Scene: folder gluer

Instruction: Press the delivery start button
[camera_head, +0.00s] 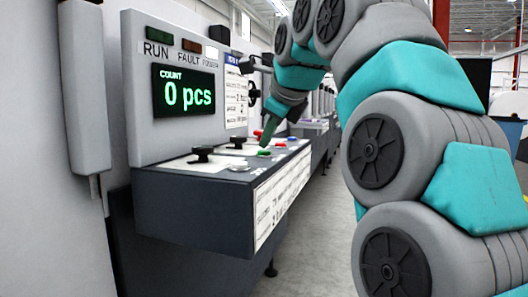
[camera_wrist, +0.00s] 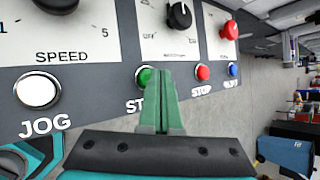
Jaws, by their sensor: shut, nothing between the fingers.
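A green button (camera_wrist: 143,76) sits on the control panel, its label partly hidden behind my fingers so that only "ST" reads. In the head view the green button (camera_head: 264,153) is near the panel's front edge. My gripper (camera_wrist: 161,76) is shut and empty, its green fingers pointing at the panel with the tips overlapping the green button's right side. In the head view my gripper (camera_head: 264,146) points down just above the green button. I cannot tell whether the tips touch it. No delivery label is readable.
A red STOP button (camera_wrist: 203,72), a blue button (camera_wrist: 232,69) and a red mushroom knob (camera_wrist: 229,30) lie to the right. A white JOG button (camera_wrist: 37,90) and black knob (camera_wrist: 180,15) are also near. The count display (camera_head: 183,92) reads 0 pcs. Open floor (camera_head: 310,220) lies beside the console.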

